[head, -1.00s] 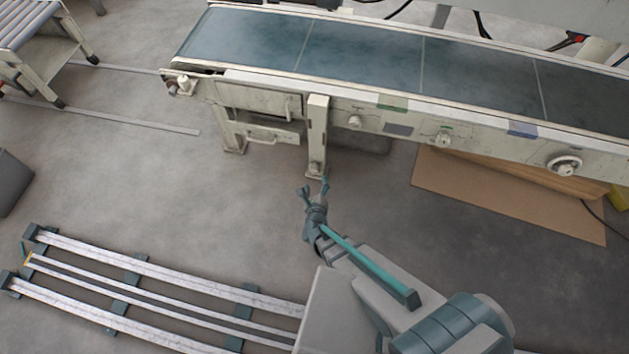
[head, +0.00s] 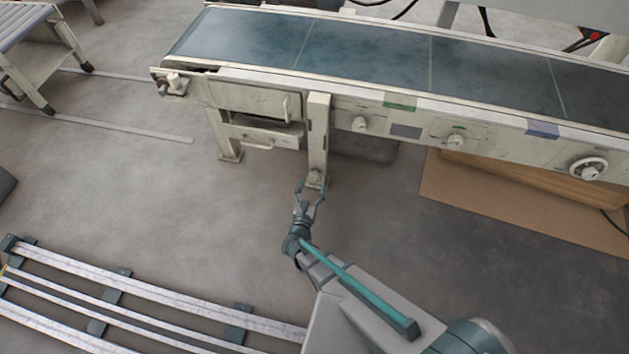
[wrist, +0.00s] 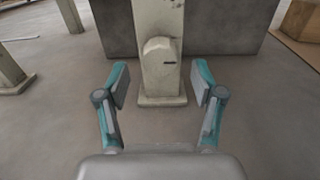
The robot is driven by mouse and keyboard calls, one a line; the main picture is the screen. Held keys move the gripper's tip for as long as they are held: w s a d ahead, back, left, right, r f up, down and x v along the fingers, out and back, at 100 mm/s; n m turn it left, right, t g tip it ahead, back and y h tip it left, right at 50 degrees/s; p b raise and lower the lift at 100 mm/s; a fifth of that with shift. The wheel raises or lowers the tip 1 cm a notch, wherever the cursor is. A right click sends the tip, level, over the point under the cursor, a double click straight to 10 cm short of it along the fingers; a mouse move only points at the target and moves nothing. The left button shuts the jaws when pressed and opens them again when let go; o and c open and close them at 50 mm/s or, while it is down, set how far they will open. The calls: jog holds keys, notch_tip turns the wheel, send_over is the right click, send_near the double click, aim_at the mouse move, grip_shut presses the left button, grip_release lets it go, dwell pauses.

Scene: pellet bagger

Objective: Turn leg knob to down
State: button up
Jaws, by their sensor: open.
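The leg knob (wrist: 160,65) is a pale, worn knob with a short dark mark, low on the front of the conveyor's leg (wrist: 160,20). It shows small near the foot of that leg in the head view (head: 315,178). My gripper (head: 309,186) is open in front of the knob. In the wrist view its two teal and grey fingers (wrist: 162,86) stand apart, one to each side of the knob and nearer the camera. I see no contact with the knob.
The conveyor belt (head: 370,55) runs above, with several knobs and a handwheel (head: 588,168) on its front. A cardboard sheet (head: 500,205) lies on the floor at right. Floor rails (head: 130,290) lie at lower left. A dark grey box (wrist: 225,28) stands behind the leg.

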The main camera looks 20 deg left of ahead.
aim_at(314, 180)
jog(key=shift+w+a+b, duration=0.15)
jog(key=shift+w+b, duration=0.35)
jog(key=shift+w, duration=1.6)
jog(key=c, duration=1.2)
jog(key=shift+o, duration=0.2)
